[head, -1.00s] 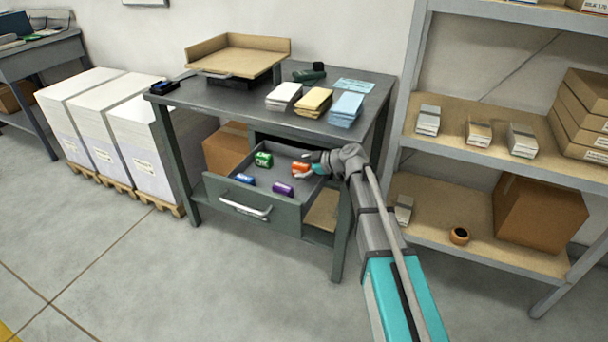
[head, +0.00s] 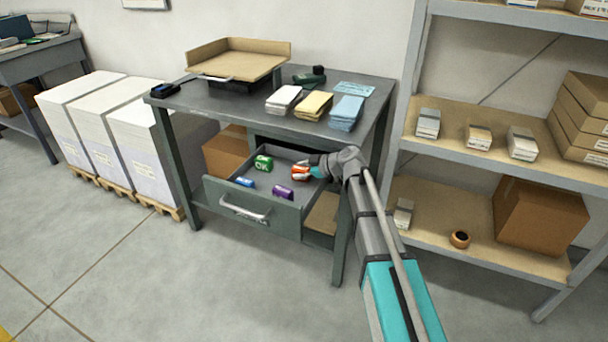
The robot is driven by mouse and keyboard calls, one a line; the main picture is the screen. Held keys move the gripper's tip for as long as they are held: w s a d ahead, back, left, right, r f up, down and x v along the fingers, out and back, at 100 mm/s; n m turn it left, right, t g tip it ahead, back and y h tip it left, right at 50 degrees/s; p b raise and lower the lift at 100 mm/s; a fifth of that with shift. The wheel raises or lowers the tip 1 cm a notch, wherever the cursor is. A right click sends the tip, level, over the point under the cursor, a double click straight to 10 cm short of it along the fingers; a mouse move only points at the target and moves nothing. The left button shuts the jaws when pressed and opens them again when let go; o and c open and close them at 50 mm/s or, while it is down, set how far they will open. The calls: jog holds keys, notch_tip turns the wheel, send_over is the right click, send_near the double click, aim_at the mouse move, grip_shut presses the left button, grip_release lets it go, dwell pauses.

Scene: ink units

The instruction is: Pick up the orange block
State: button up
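The orange block (head: 298,172) is in the open drawer (head: 252,208) of the grey workbench, toward its right side. My gripper (head: 303,169) reaches in from the right and its fingers are at the block, partly covering it. The view is too small to tell whether the fingers are closed on it or only around it. I cannot tell whether the block touches the drawer floor.
A green block (head: 263,162), a blue block (head: 245,181) and a purple block (head: 283,193) lie in the same drawer. The benchtop (head: 235,101) is above the drawer. A shelf rack (head: 405,110) stands close on the right.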

jog(key=c, duration=0.4)
jog(key=shift+r, duration=0.2)
notch_tip(320, 180, up, 2)
jog(key=shift+r+p, duration=0.1)
jog(key=shift+p, duration=1.15)
jog(key=s+a+r+p, duration=0.8)
jog(key=a+r+p, duration=0.2)
jog(key=a, duration=0.1)
jog(key=shift+s+r, duration=0.2)
jog(key=shift+s, duration=0.2)
jog(key=shift+d, duration=0.1)
